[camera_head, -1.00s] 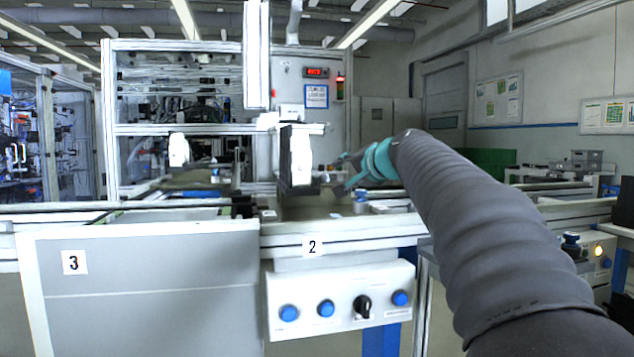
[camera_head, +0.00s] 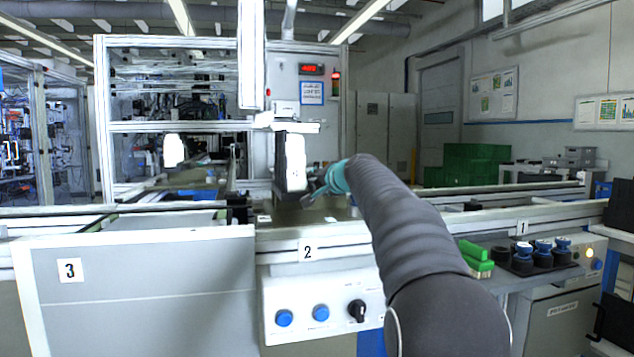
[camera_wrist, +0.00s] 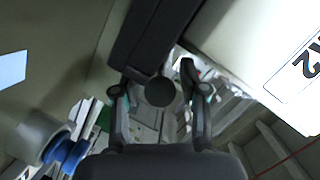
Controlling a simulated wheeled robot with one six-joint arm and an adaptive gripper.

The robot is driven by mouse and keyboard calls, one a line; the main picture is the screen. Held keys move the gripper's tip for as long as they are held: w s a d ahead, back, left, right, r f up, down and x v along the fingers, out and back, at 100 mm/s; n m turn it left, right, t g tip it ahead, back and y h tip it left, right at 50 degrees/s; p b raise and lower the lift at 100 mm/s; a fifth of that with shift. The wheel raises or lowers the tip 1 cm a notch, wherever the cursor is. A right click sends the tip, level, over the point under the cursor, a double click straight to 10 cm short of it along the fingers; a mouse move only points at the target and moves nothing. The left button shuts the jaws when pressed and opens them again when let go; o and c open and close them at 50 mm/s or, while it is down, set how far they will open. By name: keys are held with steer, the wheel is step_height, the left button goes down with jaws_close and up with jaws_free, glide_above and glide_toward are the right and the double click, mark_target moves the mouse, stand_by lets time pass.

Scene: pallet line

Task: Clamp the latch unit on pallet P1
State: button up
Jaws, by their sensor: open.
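My gripper (camera_head: 313,186) is open at the middle station, just right of an upright white-faced unit with a dark frame (camera_head: 293,162). In the wrist view the two fingers of my gripper (camera_wrist: 156,92) stand apart. A dark bar (camera_wrist: 152,35) with a round black end (camera_wrist: 160,92) reaches between them; I see no grip on it. I cannot tell for sure whether this is the latch unit. I cannot make out a pallet marked P1.
A blue-and-grey round part (camera_wrist: 62,150) is at lower left in the wrist view. Conveyor rails (camera_head: 440,215) run across the front, above a button panel (camera_head: 322,310). At right are green parts (camera_head: 476,256) and several blue-topped knobs (camera_head: 542,250). Green crates (camera_head: 475,162) stand behind.

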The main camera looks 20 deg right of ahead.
jaws_close()
steer(key=shift+w+a+f, duration=0.1)
steer(key=shift+f, duration=0.05)
stand_by(0.4)
